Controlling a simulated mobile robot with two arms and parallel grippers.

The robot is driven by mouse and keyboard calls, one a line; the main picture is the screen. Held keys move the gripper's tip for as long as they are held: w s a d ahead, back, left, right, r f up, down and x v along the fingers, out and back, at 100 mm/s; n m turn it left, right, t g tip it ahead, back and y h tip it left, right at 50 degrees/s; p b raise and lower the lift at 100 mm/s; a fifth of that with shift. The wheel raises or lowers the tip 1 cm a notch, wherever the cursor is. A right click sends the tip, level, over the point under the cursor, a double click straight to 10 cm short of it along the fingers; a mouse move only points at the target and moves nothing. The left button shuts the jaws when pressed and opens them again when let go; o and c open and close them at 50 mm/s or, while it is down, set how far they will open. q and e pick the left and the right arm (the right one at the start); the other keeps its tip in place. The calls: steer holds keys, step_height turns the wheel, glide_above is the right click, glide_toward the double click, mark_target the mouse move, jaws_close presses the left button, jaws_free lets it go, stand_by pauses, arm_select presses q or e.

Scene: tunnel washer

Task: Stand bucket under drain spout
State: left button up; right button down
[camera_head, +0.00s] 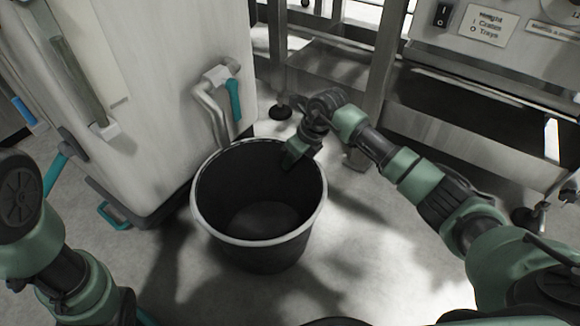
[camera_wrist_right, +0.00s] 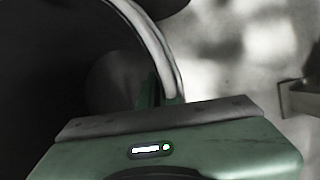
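The bucket (camera_head: 262,255) is black with a pale grey rim and stands upright and empty on the floor; its rim also shows in the right wrist view (camera_wrist_right: 150,35). The drain spout (camera_head: 210,112) is a bent metal pipe with a teal handle on the side of the white cabinet. Its lower end meets the bucket's back-left rim in the picture; I cannot tell whether it is over the opening. My right gripper (camera_head: 293,157) is at the bucket's back-right rim, with one finger inside; it looks shut on the rim. My left gripper is out of view.
The white cabinet (camera_head: 150,90) stands close behind and left of the bucket, with a teal-handled foot part (camera_head: 115,217) low on it. A metal frame with legs (camera_head: 378,70) stands behind my right arm. The floor in front of the bucket (camera_head: 350,270) is clear.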

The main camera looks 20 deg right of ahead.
stand_by(0.3)
steer(key=c, duration=1.6)
jaws_free()
steer(key=shift+f, duration=0.15)
steer(key=shift+c, duration=0.2)
